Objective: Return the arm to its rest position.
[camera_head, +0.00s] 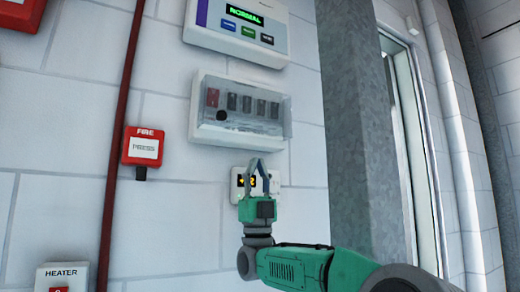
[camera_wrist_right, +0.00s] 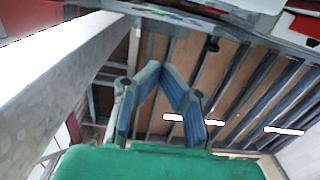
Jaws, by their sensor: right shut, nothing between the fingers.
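My right arm (camera_head: 290,265) is green and grey and comes in from the lower right in the head view. Its gripper (camera_head: 257,162) points up in front of a small white wall plate (camera_head: 238,184) with a yellow and black mark, and partly hides it. The fingers are shut with nothing between them. In the right wrist view the blue-grey fingers (camera_wrist_right: 160,68) meet at their tips, with a beamed ceiling behind them. I cannot tell whether the gripper touches the plate. My left gripper is not in view.
Above the gripper are a breaker box (camera_head: 240,108) with a clear cover and a panel (camera_head: 238,25) reading NORMAL. A red FIRE button (camera_head: 143,147), a red pipe (camera_head: 118,130) and a HEATER switch (camera_head: 62,277) are left. A grey column (camera_head: 350,110) stands right, by a doorway (camera_head: 403,130).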

